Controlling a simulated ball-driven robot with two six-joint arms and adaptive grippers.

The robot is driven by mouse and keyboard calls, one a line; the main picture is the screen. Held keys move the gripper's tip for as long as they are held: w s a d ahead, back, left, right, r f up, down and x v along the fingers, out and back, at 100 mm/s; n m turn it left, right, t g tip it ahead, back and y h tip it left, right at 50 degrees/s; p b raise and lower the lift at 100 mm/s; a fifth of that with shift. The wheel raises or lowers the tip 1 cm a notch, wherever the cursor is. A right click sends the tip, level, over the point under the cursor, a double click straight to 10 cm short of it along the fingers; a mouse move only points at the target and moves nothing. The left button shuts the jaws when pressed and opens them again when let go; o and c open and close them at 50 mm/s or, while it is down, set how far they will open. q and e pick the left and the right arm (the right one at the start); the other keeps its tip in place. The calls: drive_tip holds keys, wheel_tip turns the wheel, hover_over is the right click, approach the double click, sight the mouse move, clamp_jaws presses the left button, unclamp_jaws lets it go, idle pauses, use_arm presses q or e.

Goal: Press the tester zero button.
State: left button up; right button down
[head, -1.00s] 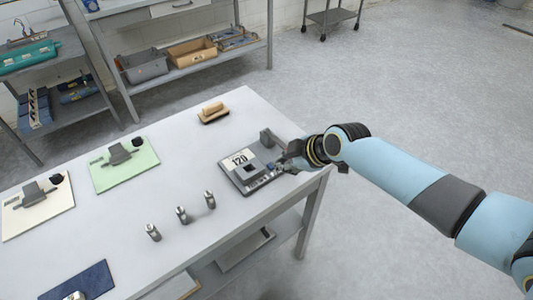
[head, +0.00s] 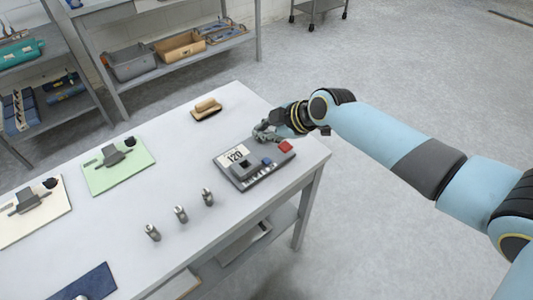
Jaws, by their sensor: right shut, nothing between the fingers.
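The tester (head: 246,178) is a low grey box near the right end of the white table. It has a white label reading 120, a blue button (head: 267,162) and a red button (head: 286,146) on its right part. Which of them is the zero button I cannot read. My right gripper (head: 262,134) is shut and empty, just beyond the tester's far edge, apart from both buttons. My left gripper is not in view.
A brush with a wooden handle (head: 206,109) lies at the table's far edge. A green board (head: 118,173) and a cream board (head: 35,210) lie to the left. Several metal cylinders (head: 181,214) stand in front of the tester. The table (head: 190,150) between is clear.

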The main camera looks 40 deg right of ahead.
sight(265, 162)
wheel_tip(265, 162, down, 8)
drive_tip(key=b, duration=0.6)
drive_tip(key=shift+b, duration=0.3)
idle(0.8)
drive_tip(key=shift+f+b, duration=0.4)
drive_tip(key=shift+b, duration=0.05)
drive_tip(key=shift+s+f+b, duration=0.15)
drive_tip(key=shift+f+b, duration=0.45)
idle(0.6)
idle(0.4)
drive_tip(key=shift+r+p, duration=0.75)
drive_tip(key=shift+r, duration=0.2)
wheel_tip(265, 162, up, 5)
drive_tip(key=p, duration=0.4)
drive_tip(key=shift+r, duration=0.1)
